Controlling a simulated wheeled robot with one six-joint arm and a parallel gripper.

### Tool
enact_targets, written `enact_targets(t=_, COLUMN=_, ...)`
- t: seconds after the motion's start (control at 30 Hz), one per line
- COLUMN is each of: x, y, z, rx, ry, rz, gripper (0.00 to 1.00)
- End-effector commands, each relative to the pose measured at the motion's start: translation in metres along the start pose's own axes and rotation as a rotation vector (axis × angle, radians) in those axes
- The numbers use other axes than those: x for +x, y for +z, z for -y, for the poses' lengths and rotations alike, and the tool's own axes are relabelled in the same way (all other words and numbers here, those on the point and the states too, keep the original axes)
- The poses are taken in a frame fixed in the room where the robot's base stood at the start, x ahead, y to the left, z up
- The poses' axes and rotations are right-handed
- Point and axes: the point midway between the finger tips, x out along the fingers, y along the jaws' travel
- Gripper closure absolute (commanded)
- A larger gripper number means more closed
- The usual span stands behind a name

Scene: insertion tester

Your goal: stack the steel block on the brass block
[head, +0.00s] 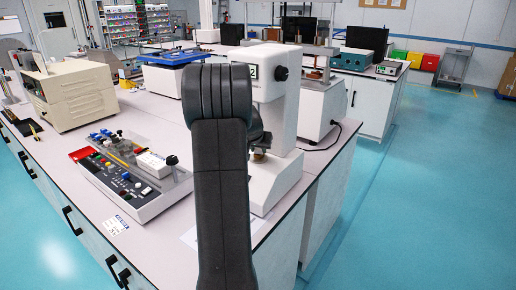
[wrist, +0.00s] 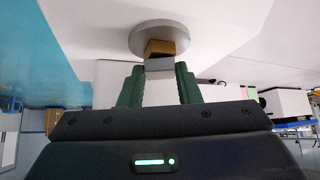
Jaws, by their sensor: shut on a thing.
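In the wrist view, my gripper (wrist: 159,73) has two green fingers shut on the grey steel block (wrist: 160,65). The brass block (wrist: 168,47) shows just beyond the steel block, against a round grey disc (wrist: 163,33). The steel block partly covers the brass block in this view. I cannot tell whether the two blocks touch. In the head view, my dark arm stands in front of the white tester (head: 280,92) and hides my gripper and the steel block. A small brownish part near the tester's base, beside my arm, is too small to identify.
The tester stands on a pale bench (head: 185,215) near its right edge. A control panel with knobs and coloured buttons (head: 130,175) lies to the left. A beige machine (head: 70,95) and a blue-topped box (head: 175,60) stand behind. The floor at the right is clear.

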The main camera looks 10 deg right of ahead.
Motion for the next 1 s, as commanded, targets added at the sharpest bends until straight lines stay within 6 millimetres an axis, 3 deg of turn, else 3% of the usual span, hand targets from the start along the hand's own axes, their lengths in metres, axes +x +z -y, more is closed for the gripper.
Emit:
enact_targets(t=0.2, x=0.003, y=0.002, z=0.000, rx=0.000, ry=0.000, rz=-0.001, gripper=0.99)
enact_targets(t=0.23, x=0.002, y=0.001, z=0.000, rx=0.000, ry=0.000, rz=0.000, gripper=0.64)
enact_targets(t=0.3, x=0.001, y=0.001, z=0.000, rx=0.000, ry=0.000, rz=0.000, gripper=0.50)
enact_targets(t=0.33, x=0.001, y=0.001, z=0.000, rx=0.000, ry=0.000, rz=0.000, gripper=0.48)
enact_targets(t=0.73, x=-0.004, y=-0.001, z=0.000, rx=0.000, ry=-0.001, rz=-0.002, gripper=0.48)
enact_targets(t=1.0, x=-0.051, y=-0.001, z=0.001, rx=0.001, ry=-0.002, rz=-0.004, gripper=0.48)
